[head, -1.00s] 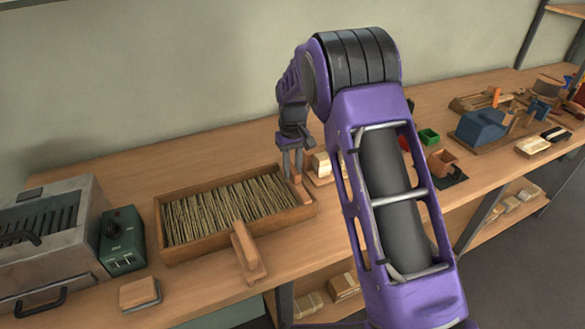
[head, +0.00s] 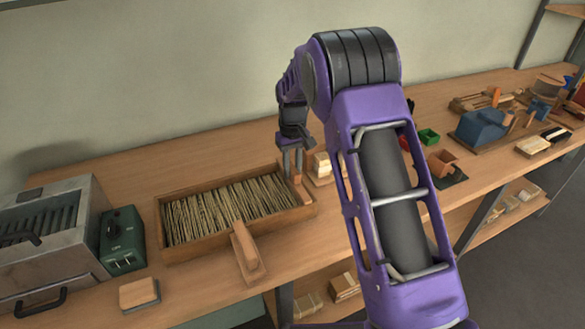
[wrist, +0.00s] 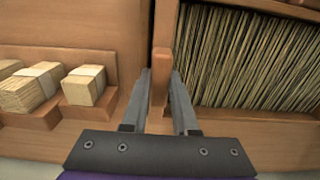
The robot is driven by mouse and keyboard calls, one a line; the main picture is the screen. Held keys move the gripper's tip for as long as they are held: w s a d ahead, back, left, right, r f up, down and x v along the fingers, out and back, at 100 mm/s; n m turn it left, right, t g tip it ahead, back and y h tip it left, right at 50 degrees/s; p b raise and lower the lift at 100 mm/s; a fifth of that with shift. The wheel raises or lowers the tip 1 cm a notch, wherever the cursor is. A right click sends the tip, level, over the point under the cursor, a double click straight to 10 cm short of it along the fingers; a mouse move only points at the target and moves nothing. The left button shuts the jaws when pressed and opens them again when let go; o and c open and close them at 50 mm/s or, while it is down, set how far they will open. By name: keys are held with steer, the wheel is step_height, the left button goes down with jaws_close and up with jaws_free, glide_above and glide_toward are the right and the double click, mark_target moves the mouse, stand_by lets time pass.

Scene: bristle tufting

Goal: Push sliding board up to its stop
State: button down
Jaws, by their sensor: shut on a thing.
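The long wooden tray (head: 186,257) lies on the bench, filled with pale, thin fibre bundles (head: 225,208); these also show at the upper right of the wrist view (wrist: 255,58). At the tray's right end stands a narrow wooden upright (head: 298,190), apparently the grip of the sliding board. My gripper (head: 292,172) points down over it. In the wrist view, my gripper (wrist: 160,78) is shut on this upright (wrist: 159,88), one finger on each side. The rest of the sliding board and its stop cannot be made out.
A wooden block with a raised grip (head: 246,250) lies against the tray's front. A green control box (head: 122,240) and grey metal unit (head: 50,235) stand left. Banded bundles (wrist: 30,88) sit beside the tray's right end. Bare bench lies behind the tray.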

steer(key=s+a, duration=0.2)
steer(key=a, duration=0.2)
steer(key=s+a, duration=0.1)
steer(key=a, duration=0.4)
steer(key=s+a, duration=0.2)
steer(key=a, duration=0.2)
steer(key=shift+s+a+p, duration=0.25)
steer(key=shift+s+p, duration=0.05)
steer(key=c, duration=0.7)
jaws_free()
steer(key=shift+a, duration=0.1)
steer(key=shift+c, duration=0.2)
steer(key=shift+o, duration=0.3)
step_height(320, 180, up, 18)
steer(key=p, duration=0.1)
steer(key=shift+f, duration=0.25)
